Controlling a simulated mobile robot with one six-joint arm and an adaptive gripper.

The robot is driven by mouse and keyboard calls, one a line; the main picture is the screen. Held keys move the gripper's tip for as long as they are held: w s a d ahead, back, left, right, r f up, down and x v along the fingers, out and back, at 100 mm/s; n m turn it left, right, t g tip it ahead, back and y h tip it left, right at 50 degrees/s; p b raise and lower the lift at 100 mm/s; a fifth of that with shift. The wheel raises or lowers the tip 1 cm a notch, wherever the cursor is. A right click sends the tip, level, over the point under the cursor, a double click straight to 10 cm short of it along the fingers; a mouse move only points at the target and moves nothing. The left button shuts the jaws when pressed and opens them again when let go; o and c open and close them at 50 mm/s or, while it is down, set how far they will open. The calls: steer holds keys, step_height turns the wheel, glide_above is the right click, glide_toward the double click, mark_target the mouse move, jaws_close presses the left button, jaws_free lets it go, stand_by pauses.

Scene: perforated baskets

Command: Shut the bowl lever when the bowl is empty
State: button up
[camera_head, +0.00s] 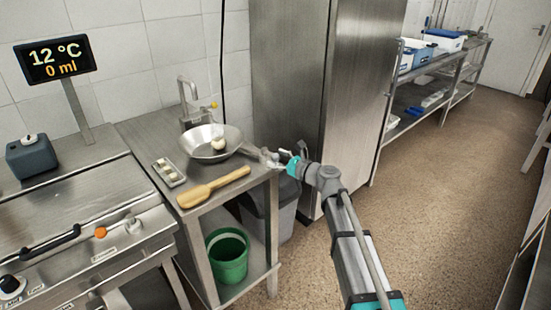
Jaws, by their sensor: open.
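A shallow metal bowl (203,153) sits on the steel side table. A small pale round object (218,143) shows at its right inner side; I cannot tell whether it is in the bowl or part of a fitting. A thin metal handle (247,150) runs from the bowl's right side toward my gripper. My gripper (267,156) is open at the table's right edge, close to the handle's end; I cannot tell whether they touch. A tap (188,103) with a small orange-tipped lever (213,105) stands behind the bowl. I cannot tell which part is the bowl lever.
A wooden paddle (212,187) and a small tray with pale pieces (168,172) lie in front of the bowl. A display (55,60) reads 12 °C and 0 ml. A green bucket (228,256) stands below. A steel cabinet (290,90) rises behind my gripper. The right floor is clear.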

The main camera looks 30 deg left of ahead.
steer(key=shift+a, duration=0.35)
jaws_close()
